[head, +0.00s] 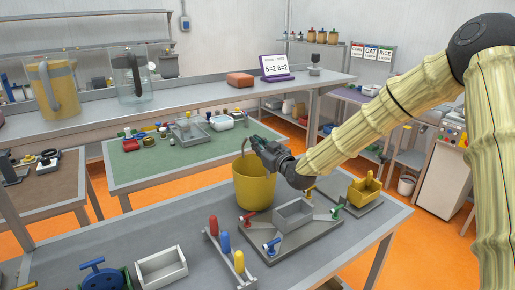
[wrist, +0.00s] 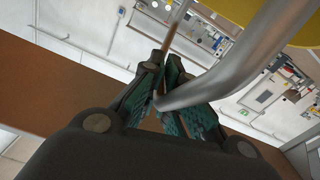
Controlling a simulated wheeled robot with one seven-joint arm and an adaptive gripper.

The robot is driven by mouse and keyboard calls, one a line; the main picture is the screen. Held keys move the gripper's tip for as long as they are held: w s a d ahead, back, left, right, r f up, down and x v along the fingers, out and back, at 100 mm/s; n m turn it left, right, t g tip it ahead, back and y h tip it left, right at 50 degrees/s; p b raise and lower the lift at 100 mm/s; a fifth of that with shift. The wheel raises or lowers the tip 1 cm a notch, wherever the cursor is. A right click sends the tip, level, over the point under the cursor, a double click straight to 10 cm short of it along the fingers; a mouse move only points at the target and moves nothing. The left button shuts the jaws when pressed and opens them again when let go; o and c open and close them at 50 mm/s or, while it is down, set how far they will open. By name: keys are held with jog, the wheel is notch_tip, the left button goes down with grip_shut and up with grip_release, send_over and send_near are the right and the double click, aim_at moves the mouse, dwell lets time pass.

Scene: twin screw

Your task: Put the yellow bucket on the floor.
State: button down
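The yellow bucket (head: 255,187) is upright at the far edge of the grey front table, behind a grey fixture plate. I cannot tell whether its base touches the table. My gripper (head: 257,143) is at the bucket's rim, beside its raised handle (head: 244,150). In the wrist view the grey curved handle (wrist: 245,65) runs in between the two finger pads of my gripper (wrist: 161,65), which are close together around it. A strip of the bucket's yellow wall (wrist: 235,14) shows at the top right there.
The grey front table (head: 335,240) bears the fixture plate (head: 272,250), a grey bin (head: 163,266), a stand with coloured handles (head: 226,255) and a yellow part (head: 365,190). A green-topped table (head: 140,170) stands behind. Orange floor (head: 430,240) is clear at the right.

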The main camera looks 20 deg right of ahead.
jog(key=shift+f, duration=0.9)
jog(key=c, duration=2.1)
grip_release()
jog(key=shift+f, duration=0.1)
jog(key=o, duration=0.4)
